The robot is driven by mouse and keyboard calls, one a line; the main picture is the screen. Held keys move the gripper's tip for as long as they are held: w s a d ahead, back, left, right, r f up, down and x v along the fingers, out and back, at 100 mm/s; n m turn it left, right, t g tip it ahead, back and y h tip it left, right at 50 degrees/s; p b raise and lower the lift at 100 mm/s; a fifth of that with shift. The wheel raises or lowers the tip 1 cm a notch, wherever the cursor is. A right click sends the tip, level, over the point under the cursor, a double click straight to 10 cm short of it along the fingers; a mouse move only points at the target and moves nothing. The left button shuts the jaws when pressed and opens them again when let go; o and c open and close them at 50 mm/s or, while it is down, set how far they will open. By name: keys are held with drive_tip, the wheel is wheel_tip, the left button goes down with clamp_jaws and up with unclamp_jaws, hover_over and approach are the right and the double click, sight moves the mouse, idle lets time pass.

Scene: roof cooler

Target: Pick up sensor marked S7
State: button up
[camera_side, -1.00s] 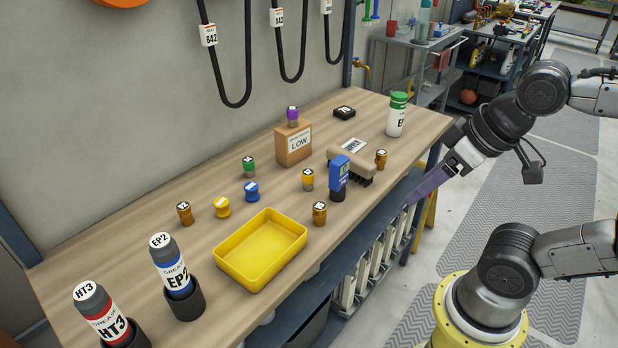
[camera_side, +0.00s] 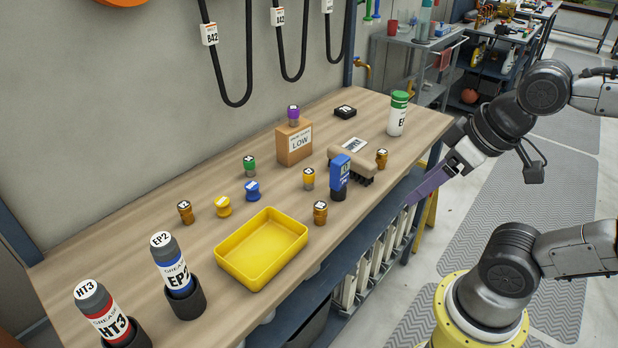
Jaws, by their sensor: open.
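Several small capped sensors stand on the wooden bench. Their cap labels are too small to read surely, so I cannot tell which is S7. There is a green one (camera_side: 249,166), a yellow-topped one (camera_side: 309,179), a purple one (camera_side: 293,116) on a cardboard box, and low yellow (camera_side: 223,207) and blue (camera_side: 252,191) ones. Brown ones stand at the left (camera_side: 185,212), by the tray (camera_side: 320,213) and at the right (camera_side: 382,159). My gripper (camera_side: 412,198) is at the bench's right front edge, empty and apart from all of them; its finger gap is hard to see.
A yellow tray (camera_side: 229,278) sits empty at the front. Grease tubes (camera_side: 175,270) (camera_side: 104,313) are at front left.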

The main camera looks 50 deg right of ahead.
drive_tip(key=w+r+m, duration=0.8)
drive_tip(key=m, duration=0.3)
drive_tip(key=m+g, duration=0.5)
drive_tip(key=m, duration=0.5)
hover_over(308, 171)
wheel_tip(308, 171, down, 12)
drive_tip(key=f, duration=0.1)
drive_tip(key=shift+g, duration=0.3)
drive_tip(key=f, duration=0.8)
drive_tip(key=shift+w+a+f, duration=0.15)
drive_tip(key=shift+w+f, duration=0.05)
drive_tip(key=shift+f, duration=0.15)
drive_tip(key=shift+s+f, duration=0.15)
drive_tip(key=shift+f, duration=1.4)
drive_tip(key=shift+s+f, duration=0.1)
drive_tip(key=shift+f, duration=1.45)
clamp_jaws()
